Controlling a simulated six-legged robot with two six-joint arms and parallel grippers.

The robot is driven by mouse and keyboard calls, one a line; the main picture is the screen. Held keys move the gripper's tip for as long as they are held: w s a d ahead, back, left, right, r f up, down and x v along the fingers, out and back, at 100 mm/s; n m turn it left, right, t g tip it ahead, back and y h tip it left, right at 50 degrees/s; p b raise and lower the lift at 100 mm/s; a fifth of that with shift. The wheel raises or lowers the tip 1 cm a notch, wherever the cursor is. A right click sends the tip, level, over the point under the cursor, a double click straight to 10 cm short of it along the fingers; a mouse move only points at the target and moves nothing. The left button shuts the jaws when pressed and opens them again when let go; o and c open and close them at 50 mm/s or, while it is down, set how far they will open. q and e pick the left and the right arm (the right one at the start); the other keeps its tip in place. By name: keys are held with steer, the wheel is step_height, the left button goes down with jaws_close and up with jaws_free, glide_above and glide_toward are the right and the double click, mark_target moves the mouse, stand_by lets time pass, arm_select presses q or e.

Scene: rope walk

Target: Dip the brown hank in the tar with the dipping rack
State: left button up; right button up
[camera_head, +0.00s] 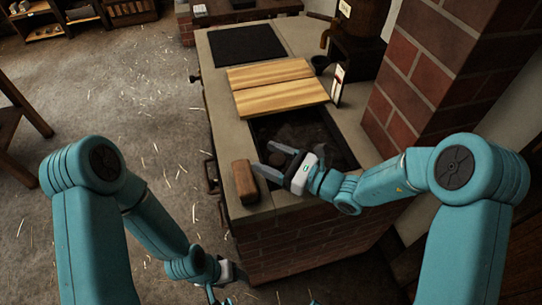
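A dark recess (325,130) is sunk in the stone-topped brick counter (222,130). Dark lumps show dimly inside it; I cannot tell whether it holds tar. My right gripper (269,160) is over the recess's near left edge, its two fingers spread and nothing visible between them. A brown block-like object (244,182) lies on the counter's near left corner, just left of the fingertips and apart from them. My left gripper (240,276) is low beside the counter's near end, partly hidden by its arm. I cannot make out a brown hank or a dipping rack.
Two wooden boards (280,97) lie across the counter behind the recess. A black plate (248,46) lies farther back. A small dark cup (320,64) and an upright card (338,84) stand at right, near a brick pillar (425,75). The floor at left is mostly clear.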

steer(key=shift+r, duration=0.1)
stand_by(0.3)
steer(key=shift+d, duration=0.3)
steer(key=b+v, duration=0.1)
steer(key=v, duration=1.4)
steer(key=shift+s+d, duration=0.3)
steer(key=shift+d, duration=0.05)
stand_by(4.8)
